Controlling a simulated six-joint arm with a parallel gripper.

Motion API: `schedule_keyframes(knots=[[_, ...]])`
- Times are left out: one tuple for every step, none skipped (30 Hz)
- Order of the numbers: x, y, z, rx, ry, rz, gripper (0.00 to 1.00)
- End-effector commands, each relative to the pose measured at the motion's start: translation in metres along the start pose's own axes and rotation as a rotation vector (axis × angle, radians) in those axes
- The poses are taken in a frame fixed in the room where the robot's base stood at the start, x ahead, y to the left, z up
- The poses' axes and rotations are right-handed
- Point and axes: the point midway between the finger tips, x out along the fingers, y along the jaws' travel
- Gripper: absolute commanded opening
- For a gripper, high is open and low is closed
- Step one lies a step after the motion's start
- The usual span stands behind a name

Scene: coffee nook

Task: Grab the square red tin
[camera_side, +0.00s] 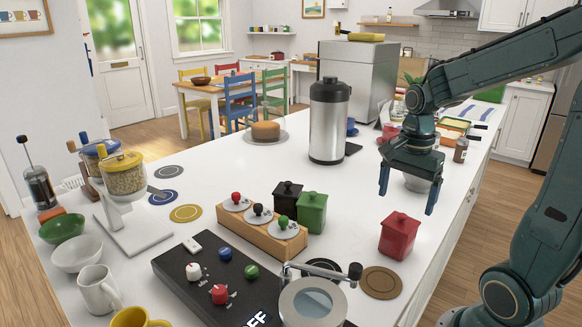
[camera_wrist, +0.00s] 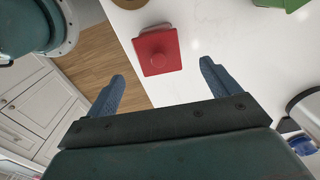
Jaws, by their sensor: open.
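The square red tin (camera_side: 398,236) stands upright on the white counter near its right edge, with a lid and a small knob on top. My gripper (camera_side: 408,202) is open and empty, hanging above and a little behind the tin in the side view. In the wrist view the red tin (camera_wrist: 158,51) lies ahead of my open gripper (camera_wrist: 163,72), between the lines of the two blue fingers but beyond their tips. The fingers do not touch it.
A green tin (camera_side: 311,212) and a black tin (camera_side: 287,198) stand left of the red tin. A brown coaster (camera_side: 381,283) lies in front of it. A steel dispenser (camera_side: 328,120) stands behind.

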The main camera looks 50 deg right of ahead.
Motion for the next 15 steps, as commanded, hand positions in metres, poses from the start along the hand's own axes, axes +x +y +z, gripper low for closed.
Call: schedule_keyframes(knots=[[0.008, 0.000, 0.000, 0.000, -0.002, 0.003, 0.88], [0.011, 0.000, 0.000, 0.000, -0.002, 0.004, 0.88], [0.016, 0.000, 0.000, 0.000, -0.001, 0.003, 0.88], [0.018, 0.000, 0.000, 0.000, -0.001, 0.003, 0.88], [0.021, 0.000, 0.000, 0.000, -0.001, 0.002, 0.88], [0.024, 0.000, 0.000, 0.000, -0.001, 0.002, 0.88], [0.025, 0.000, 0.000, 0.000, -0.001, 0.002, 0.88], [0.027, 0.000, 0.000, -0.001, -0.001, 0.001, 0.88], [0.028, 0.000, 0.000, -0.001, 0.000, 0.000, 0.88], [0.028, 0.000, 0.000, 0.000, 0.000, 0.000, 0.88], [0.029, 0.000, 0.000, 0.000, 0.000, -0.001, 0.88], [0.029, 0.000, 0.000, 0.000, 0.000, -0.001, 0.88], [0.029, 0.000, 0.000, -0.001, 0.000, -0.001, 0.88], [0.029, 0.000, 0.000, -0.001, 0.000, -0.001, 0.88], [0.029, 0.000, 0.000, -0.001, 0.000, -0.001, 0.88]])
